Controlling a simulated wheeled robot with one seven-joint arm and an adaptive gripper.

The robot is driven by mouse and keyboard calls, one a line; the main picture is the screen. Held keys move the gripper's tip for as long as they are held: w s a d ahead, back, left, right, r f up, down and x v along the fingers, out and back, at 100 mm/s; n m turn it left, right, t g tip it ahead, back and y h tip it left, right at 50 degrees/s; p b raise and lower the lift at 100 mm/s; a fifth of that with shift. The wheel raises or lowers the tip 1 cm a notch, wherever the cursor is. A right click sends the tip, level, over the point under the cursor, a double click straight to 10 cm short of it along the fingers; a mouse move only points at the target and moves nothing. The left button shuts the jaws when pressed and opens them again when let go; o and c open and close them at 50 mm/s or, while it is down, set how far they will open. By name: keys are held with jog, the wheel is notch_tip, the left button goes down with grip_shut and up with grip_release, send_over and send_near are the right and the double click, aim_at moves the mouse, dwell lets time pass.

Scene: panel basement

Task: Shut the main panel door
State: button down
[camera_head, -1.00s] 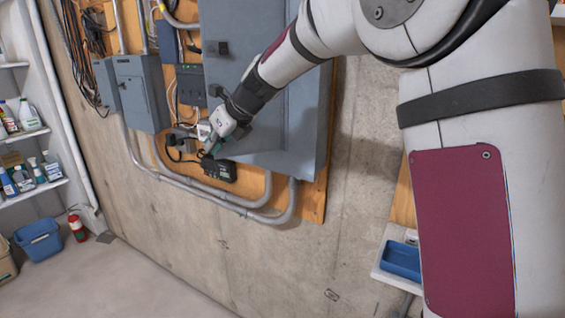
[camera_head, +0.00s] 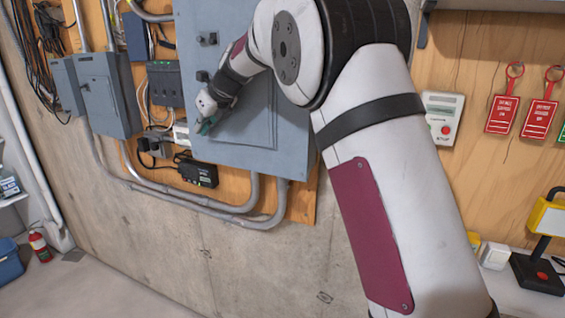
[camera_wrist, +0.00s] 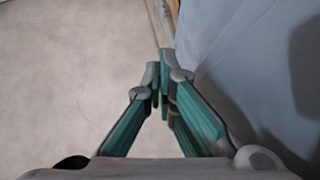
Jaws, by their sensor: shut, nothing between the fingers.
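The main panel (camera_head: 292,150) is a large grey metal box on the plywood backing, left of centre in the head view. Its grey door (camera_head: 256,125) lies flat or nearly flat against the box; my arm hides its upper right, so I cannot tell whether it is fully latched. My gripper (camera_head: 207,127) is shut and empty, beside the lower left part of the door. In the wrist view the fingertips (camera_wrist: 161,66) are together, close alongside a grey panel surface (camera_wrist: 245,75); contact is unclear.
A smaller grey box (camera_head: 107,95) and a black power unit (camera_head: 198,173) are left of and below the panel. Conduit (camera_head: 190,203) runs underneath. Red tags (camera_head: 502,115) hang at the right, above a shelf with a yellow-headed device (camera_head: 549,217).

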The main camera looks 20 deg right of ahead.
jog(key=shift+w+d+m+h, duration=0.3)
jog(key=shift+w+d+m, duration=0.15)
jog(key=shift+w, duration=0.25)
jog(key=shift+s+a, duration=0.1)
